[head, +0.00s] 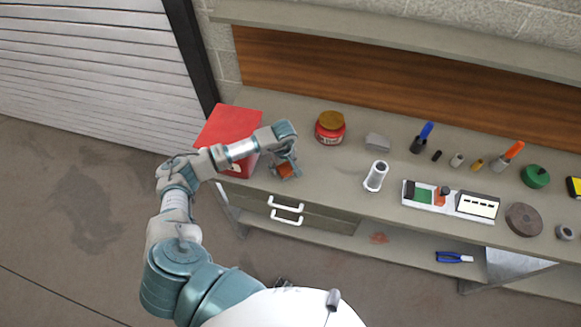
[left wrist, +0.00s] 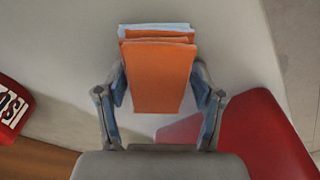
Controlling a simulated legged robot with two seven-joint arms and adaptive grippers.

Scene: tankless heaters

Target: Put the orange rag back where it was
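The orange rag (left wrist: 160,75) is a folded, layered piece with a pale blue edge at its top, in the left wrist view. The fingers of my left gripper (left wrist: 160,85) stand on both sides of it, and their tips appear to press on its side edges. In the head view, the orange rag (head: 286,170) shows partly under my left gripper (head: 285,167), close to the bench's front edge, right of the red box. The gripper hides much of it there. I cannot tell whether the rag touches the bench top. My right gripper is not in view.
The red box (head: 232,122) stands close beside my left forearm. A red jar (head: 330,129) is behind and right of the gripper. A grey block (head: 377,141), a white cylinder (head: 375,177) and several tools stand farther right. Bench top (head: 325,180) is clear between gripper and cylinder.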

